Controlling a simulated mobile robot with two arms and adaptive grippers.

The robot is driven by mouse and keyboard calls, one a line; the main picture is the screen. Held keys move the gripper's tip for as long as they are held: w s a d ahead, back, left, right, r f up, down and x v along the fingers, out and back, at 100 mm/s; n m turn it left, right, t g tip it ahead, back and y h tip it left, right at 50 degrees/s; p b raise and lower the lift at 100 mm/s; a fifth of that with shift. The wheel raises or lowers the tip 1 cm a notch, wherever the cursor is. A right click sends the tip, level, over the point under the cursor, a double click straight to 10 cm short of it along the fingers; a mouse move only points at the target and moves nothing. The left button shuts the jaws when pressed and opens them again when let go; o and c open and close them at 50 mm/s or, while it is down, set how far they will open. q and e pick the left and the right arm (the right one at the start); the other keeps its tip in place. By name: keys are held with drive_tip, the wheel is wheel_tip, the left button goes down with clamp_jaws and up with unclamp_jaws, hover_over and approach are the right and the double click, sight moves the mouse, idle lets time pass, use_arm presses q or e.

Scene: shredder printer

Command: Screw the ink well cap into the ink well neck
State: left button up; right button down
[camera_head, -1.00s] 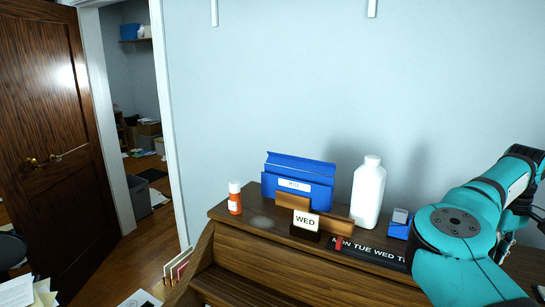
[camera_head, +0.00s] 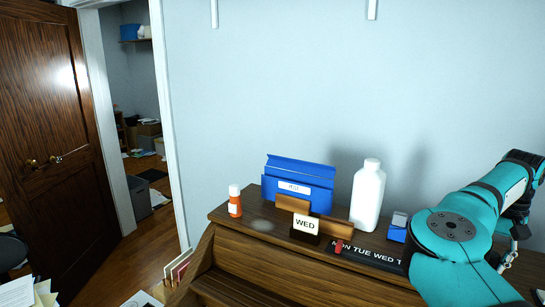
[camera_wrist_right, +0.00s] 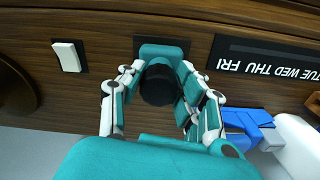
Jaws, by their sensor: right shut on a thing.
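My right gripper (camera_wrist_right: 160,92) shows in the right wrist view, its teal fingers closed around a round black piece (camera_wrist_right: 158,84), which looks like the ink well cap. Behind that piece are a teal block (camera_wrist_right: 162,50) and a black square patch on the wooden top; I cannot tell whether these belong to the ink well. The neck is hidden, so I cannot tell whether cap and neck touch. In the head view my right arm covers the right end of the desk and hides its gripper. My left gripper is in neither view.
The wooden desk top (camera_head: 262,225) holds a day strip (camera_head: 368,255), a WED sign (camera_head: 306,225), a white bottle (camera_head: 367,195), a small blue box (camera_head: 398,227), a blue file holder (camera_head: 297,183) and an orange bottle (camera_head: 235,201). A white piece on a black base (camera_wrist_right: 67,56) lies near the gripper.

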drive_tip(key=shift+s+f+m, duration=0.1)
drive_tip(key=shift+f+m, duration=0.1)
drive_tip(key=shift+m, duration=0.2)
drive_tip(key=shift+a+r+m+p, duration=0.1)
drive_tip(key=shift+r+m+p, duration=0.15)
drive_tip(key=shift+m+p, duration=0.3)
drive_tip(key=shift+f+b, duration=0.4)
drive_tip(key=shift+b, duration=0.05)
drive_tip(key=c, duration=1.3)
unclamp_jaws()
drive_tip(key=o, duration=0.4)
drive_tip(key=shift+d, duration=0.2)
drive_tip(key=o, duration=0.4)
drive_tip(key=shift+a+r, duration=0.1)
drive_tip(key=shift+r, duration=0.05)
drive_tip(key=shift+c, duration=0.2)
